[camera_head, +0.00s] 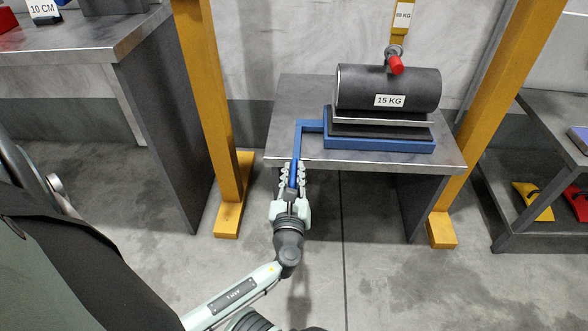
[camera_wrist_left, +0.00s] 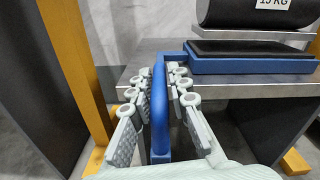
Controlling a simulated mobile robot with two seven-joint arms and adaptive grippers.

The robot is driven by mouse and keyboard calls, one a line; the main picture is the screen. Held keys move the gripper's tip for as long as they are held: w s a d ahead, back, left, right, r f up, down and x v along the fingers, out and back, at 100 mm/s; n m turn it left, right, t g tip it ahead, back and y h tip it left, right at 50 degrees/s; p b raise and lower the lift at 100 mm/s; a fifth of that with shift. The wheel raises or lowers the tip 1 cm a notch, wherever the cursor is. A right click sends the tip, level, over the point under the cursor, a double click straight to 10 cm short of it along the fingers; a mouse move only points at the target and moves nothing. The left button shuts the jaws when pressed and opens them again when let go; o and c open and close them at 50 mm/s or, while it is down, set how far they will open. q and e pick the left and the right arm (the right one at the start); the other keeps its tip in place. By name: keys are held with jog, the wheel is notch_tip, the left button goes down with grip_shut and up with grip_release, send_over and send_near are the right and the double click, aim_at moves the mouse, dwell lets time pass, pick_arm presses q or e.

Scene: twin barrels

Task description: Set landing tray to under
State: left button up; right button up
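The landing tray (camera_head: 375,145) is a blue frame with a black pad. It sits on the grey table under a black cylinder marked 15 KG (camera_head: 415,85), with a light plate between them. The tray's blue handle (camera_head: 310,126) runs left, then toward me past the table's front edge. It shows in the left wrist view (camera_wrist_left: 160,100) too. My left gripper (camera_head: 293,168) straddles the handle at the table edge. Its fingers are on both sides, with narrow gaps visible in the wrist view, so it looks open. My right gripper is not in view.
Yellow posts stand left (camera_head: 205,90) and right (camera_head: 500,110) of the grey table (camera_head: 290,100). A red-tipped fitting (camera_head: 396,65) is above the cylinder. A dark-sided bench stands left, a shelf with yellow and red bags right. The table's left top is mostly bare.

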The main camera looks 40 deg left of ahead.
pick_arm(q)
jog(key=shift+o, duration=1.3)
jog(key=v, duration=0.7)
jog(key=shift+s+d, duration=0.15)
jog(key=shift+s, duration=0.05)
jog(key=shift+s, duration=0.1)
